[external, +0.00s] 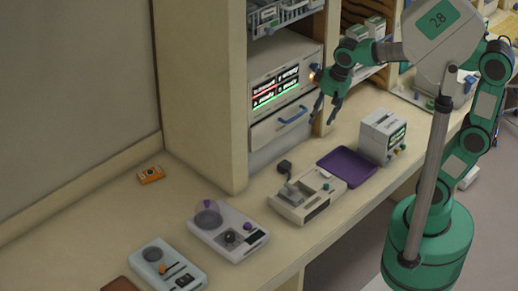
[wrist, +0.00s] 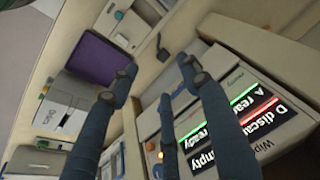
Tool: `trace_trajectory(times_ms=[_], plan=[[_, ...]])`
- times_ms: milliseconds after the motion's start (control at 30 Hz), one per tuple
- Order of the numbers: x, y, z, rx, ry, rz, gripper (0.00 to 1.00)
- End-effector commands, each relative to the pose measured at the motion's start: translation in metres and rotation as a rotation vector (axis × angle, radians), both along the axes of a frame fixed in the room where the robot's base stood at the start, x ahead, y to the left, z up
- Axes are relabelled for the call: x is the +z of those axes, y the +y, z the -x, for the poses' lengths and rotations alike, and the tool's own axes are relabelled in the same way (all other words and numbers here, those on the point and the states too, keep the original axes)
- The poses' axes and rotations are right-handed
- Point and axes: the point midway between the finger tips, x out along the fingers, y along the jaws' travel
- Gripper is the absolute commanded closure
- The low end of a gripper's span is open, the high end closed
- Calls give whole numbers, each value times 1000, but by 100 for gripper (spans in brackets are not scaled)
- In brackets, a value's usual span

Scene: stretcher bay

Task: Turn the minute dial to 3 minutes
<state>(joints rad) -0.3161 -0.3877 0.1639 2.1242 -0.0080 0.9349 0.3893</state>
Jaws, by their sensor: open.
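Several devices with dials or knobs stand on the counter, and I cannot tell which dial is marked in minutes. A pale blue-grey device (external: 150,263) at the front left has a round dial (external: 152,254) and an orange knob. A small orange device (external: 150,175) lies at the back left; its face is too small to read. My gripper (external: 325,112) is open and empty, above the counter and in front of the cabinet, apart from all of these. Its spread fingers also show in the wrist view (wrist: 158,76).
A cream device (external: 290,207) with a lever, a purple tray (external: 345,167) and a white box with a screen (external: 374,143) stand on the right. The cabinet (external: 270,78) with lit displays is close behind my gripper. The counter's left back is mostly clear.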

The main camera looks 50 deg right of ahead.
Motion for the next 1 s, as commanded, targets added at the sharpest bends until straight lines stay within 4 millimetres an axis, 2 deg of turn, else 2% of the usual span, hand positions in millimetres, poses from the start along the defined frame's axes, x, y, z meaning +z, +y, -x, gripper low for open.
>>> trace_trajectory(times_ms=[33, 200, 533, 767, 1000], plan=[[3, 17, -9, 3, 18, -2, 53], [0, 70, -35, -12, 71, -5, 53], [-23, 185, -65, -45, 165, 7, 53], [-53, 271, -67, -68, 224, 34, 53], [-95, 358, -50, -98, 272, 73, 53]])
